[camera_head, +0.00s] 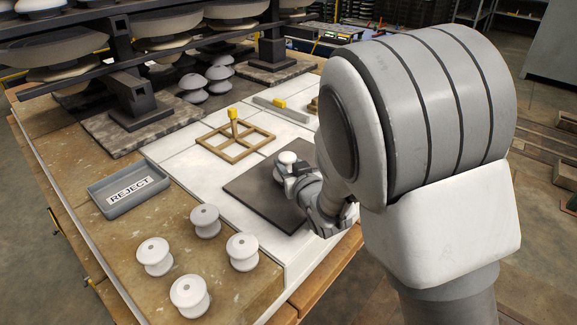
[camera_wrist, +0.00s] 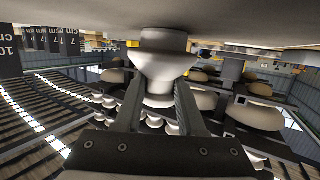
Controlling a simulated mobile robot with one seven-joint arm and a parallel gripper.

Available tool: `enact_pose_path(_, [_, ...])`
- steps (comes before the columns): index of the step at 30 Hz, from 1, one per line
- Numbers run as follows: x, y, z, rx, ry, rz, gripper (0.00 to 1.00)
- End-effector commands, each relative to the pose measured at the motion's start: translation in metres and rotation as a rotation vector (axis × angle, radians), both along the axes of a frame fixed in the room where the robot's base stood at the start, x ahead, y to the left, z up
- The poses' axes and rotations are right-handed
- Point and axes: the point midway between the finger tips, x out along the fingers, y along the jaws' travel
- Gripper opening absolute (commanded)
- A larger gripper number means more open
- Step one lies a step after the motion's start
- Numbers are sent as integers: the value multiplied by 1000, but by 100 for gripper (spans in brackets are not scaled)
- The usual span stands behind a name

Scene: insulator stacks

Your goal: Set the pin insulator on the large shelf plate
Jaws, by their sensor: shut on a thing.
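My gripper (camera_head: 297,173) is shut on a white pin insulator (camera_head: 286,159), over the dark square plate (camera_head: 258,203) lying on the white tabletop. This is the only large flat plate I see; I take it as the large shelf plate. In the wrist view my two fingers (camera_wrist: 158,100) clasp the pale insulator (camera_wrist: 160,65) around its narrower part. Its wide end is close to a grey surface at the top of that view. I cannot tell whether it touches the plate. My arm hides the plate's right part.
Several white spool insulators (camera_head: 205,221) stand at the near left. A wooden grid frame (camera_head: 216,151) with a yellow-topped piece (camera_head: 233,116) is behind the plate. A dark rack (camera_head: 133,92) holds large discs at the back left.

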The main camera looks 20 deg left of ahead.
Motion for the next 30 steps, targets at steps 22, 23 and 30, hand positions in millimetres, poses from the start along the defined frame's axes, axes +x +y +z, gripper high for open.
enact_pose_path(22, [0,0,-1,1,-2,0,69])
enact_pose_path(23, [0,0,-1,1,-2,0,69])
enact_pose_path(30, [-6,-5,6,2,-1,0,69])
